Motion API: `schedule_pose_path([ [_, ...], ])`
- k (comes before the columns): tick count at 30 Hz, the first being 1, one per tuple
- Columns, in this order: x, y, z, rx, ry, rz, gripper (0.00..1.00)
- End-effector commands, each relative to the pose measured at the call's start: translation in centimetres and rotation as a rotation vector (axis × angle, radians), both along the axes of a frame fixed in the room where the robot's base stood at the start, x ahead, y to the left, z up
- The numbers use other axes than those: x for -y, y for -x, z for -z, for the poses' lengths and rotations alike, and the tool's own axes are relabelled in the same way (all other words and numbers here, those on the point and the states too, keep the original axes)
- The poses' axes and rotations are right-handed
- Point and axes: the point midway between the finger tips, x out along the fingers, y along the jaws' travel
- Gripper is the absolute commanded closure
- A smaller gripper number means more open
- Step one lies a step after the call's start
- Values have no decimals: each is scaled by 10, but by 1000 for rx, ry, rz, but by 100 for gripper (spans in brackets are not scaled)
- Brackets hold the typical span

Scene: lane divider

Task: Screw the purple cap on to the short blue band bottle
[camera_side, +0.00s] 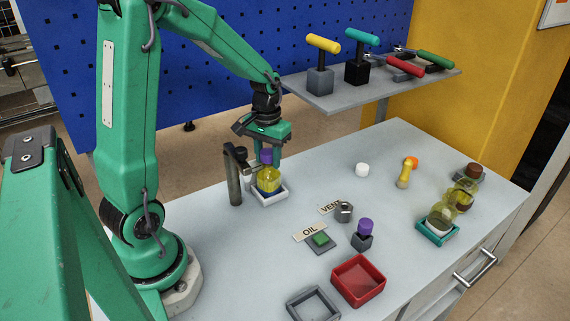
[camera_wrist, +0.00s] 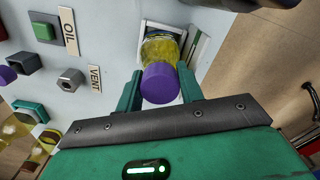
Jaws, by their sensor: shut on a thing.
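The short bottle (camera_side: 269,178) holds yellow liquid and has a blue band low on its body. It stands upright in a white square tray (camera_side: 283,193). The purple cap (camera_side: 266,156) is at the bottle's mouth; whether its thread is engaged cannot be told. In the wrist view the purple cap (camera_wrist: 160,84) lies between the two green fingers of my gripper (camera_wrist: 160,90), with the bottle (camera_wrist: 160,48) right beyond it. My gripper (camera_side: 265,148) is above the bottle in the side view, shut on the cap.
A dark post with a clamp (camera_side: 233,175) stands close left of the bottle. Another purple cap (camera_side: 365,225) sits on a grey block.

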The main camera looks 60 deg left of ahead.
Motion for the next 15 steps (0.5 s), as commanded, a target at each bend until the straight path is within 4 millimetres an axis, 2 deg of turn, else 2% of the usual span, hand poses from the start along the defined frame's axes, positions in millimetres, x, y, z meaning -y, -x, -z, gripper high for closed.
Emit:
schedule_pose_path([
  [15, 0, 0, 0, 0, 0, 75, 78],
])
